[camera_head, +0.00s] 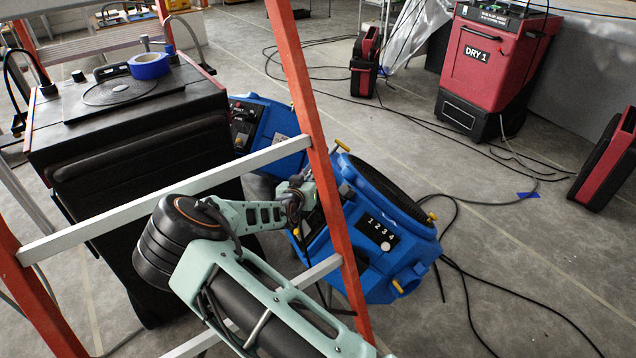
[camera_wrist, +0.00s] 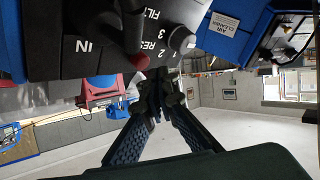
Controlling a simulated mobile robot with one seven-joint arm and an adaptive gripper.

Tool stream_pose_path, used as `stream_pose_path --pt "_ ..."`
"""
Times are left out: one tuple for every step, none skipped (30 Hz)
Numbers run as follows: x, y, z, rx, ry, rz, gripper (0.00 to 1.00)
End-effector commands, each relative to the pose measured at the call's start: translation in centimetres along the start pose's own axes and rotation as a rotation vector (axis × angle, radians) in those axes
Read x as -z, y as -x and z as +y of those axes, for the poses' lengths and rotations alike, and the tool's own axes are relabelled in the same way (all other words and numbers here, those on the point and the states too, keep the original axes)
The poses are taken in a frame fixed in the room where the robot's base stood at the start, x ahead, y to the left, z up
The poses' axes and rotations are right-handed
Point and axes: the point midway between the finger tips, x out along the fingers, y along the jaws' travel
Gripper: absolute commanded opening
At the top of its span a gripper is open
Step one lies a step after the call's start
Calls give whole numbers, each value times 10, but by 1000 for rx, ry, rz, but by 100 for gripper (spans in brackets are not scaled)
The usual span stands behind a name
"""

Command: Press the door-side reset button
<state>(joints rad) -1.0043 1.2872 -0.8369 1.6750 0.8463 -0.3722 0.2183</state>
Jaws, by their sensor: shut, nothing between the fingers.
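In the wrist view a dark control panel (camera_wrist: 75,45) shows upside down, with lettering that reads in part "IN", "FILT" and "RES" and the numbers 1, 2 and 3. A red round button (camera_wrist: 139,62) sits at its edge near "RES". My gripper (camera_wrist: 158,82) is shut and empty, its tips close to the panel beside the red button. I cannot tell whether they touch it. In the head view my gripper (camera_head: 298,188) is small and partly hidden by the ladder, near the blue machines. Another blue unit (camera_head: 268,122) has a black control panel (camera_head: 243,122).
A black cabinet (camera_head: 130,180) with blue tape (camera_head: 149,66) stands left. A blue fan unit (camera_head: 385,225) marked "1 2 3 4" stands right of the ladder. Cables (camera_head: 480,290) cross the floor.

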Motion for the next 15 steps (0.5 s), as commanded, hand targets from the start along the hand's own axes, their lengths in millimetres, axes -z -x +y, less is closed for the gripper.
stream_pose_path --pt "0 0 0 0 0 0 0" --pt "0 0 0 0 0 0 0" --pt "0 0 0 0 0 0 0" --pt "0 0 0 0 0 0 0" --pt "-1 0 0 0 0 0 0" --pt "-1 -1 1 0 -1 0 0" --pt "-2 -2 1 -1 -1 0 0" --pt "-3 -3 2 -1 -1 0 0" --pt "-4 -4 2 -1 -1 0 0" --pt "-4 -4 3 0 -2 0 0" --pt "-5 -5 3 0 -2 0 0" --pt "-5 -6 4 0 -2 0 0" --pt "-5 -6 4 0 -1 0 0" --pt "-5 -6 4 0 -1 0 0" --pt "-5 -6 4 1 0 0 0"
